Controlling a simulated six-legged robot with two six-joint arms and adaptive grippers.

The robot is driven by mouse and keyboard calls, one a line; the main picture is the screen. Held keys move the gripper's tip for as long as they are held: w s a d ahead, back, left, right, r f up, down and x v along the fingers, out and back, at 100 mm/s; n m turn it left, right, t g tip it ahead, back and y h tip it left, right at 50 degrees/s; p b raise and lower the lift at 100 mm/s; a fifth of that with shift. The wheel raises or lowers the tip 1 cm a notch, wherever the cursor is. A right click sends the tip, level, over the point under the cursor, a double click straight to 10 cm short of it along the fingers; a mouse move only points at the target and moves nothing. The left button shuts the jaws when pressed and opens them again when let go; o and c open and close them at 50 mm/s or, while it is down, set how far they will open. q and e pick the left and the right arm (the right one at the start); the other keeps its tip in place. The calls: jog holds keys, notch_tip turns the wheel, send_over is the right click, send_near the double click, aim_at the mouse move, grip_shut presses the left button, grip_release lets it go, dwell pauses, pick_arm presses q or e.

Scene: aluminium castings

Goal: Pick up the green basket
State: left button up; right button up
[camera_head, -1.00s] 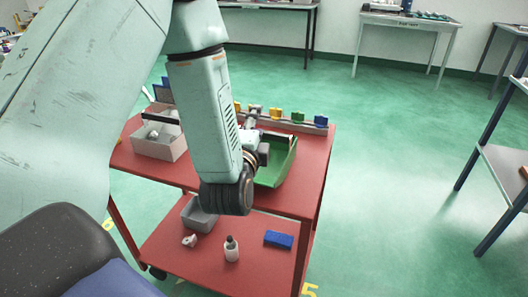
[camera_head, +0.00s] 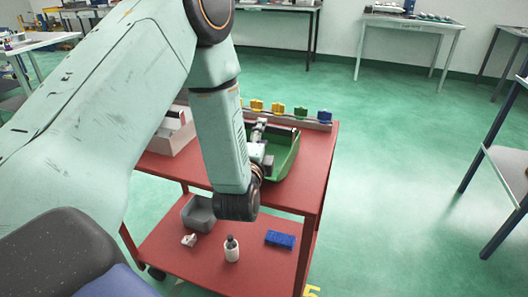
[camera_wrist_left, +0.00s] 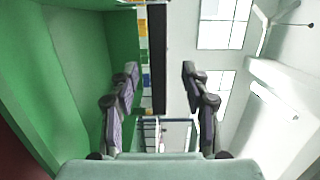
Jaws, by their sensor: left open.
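The green basket (camera_head: 285,158) stands on the red cart's top shelf, partly hidden behind my left wrist. In the left wrist view its green inner wall (camera_wrist_left: 70,60) fills the left side. A dark upright bar (camera_wrist_left: 159,60), which looks like the basket's handle or edge, shows between the fingers; contact cannot be told. My right gripper is in no view.
The red cart (camera_head: 315,165) also carries a pale box (camera_head: 172,138) at left and small yellow, green and blue pieces along its back. Its lower shelf holds a grey bin (camera_head: 198,212), a bottle (camera_head: 232,248) and a blue block (camera_head: 280,239).

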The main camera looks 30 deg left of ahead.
pick_arm(q)
jog(key=x, duration=0.4)
jog(key=shift+w+f, duration=0.1)
jog(key=shift+f, duration=0.1)
jog(key=shift+r, duration=0.1)
jog(key=shift+d, duration=0.1)
jog(key=shift+c, duration=0.4)
jog(key=c, duration=0.3)
grip_shut()
